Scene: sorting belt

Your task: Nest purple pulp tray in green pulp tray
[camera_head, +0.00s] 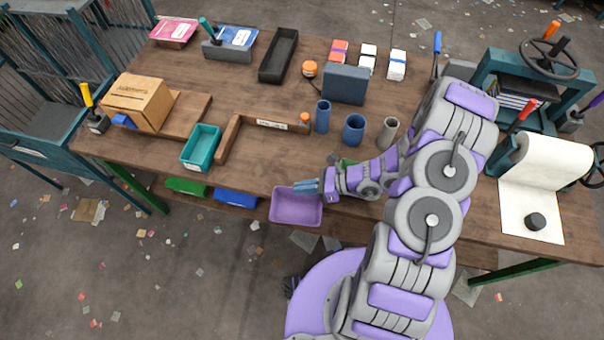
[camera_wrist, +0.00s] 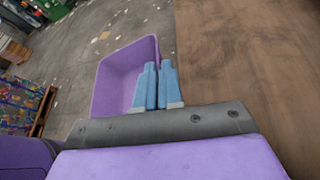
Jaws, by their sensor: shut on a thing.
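The purple pulp tray (camera_head: 296,210) is an open box at the table's front edge, beside the brown top. My gripper (camera_head: 304,187) is shut on its rim on the table side. In the wrist view, the blue fingers of my gripper (camera_wrist: 157,85) are close together at the rim of the purple tray (camera_wrist: 112,80), which hangs out past the edge over the floor. A green object (camera_head: 347,162) shows a little behind my arm; most of it is hidden, so I cannot tell if it is the green pulp tray. A teal tray (camera_head: 188,153) stands empty on the left of the table.
A wooden corner piece (camera_head: 229,138) lies right of the teal tray. Blue cups (camera_head: 353,130) and a grey cup (camera_head: 388,132) stand beyond my arm. A cardboard box (camera_head: 138,102) is at the left. Green (camera_head: 187,187) and blue (camera_head: 235,195) bins sit under the front edge.

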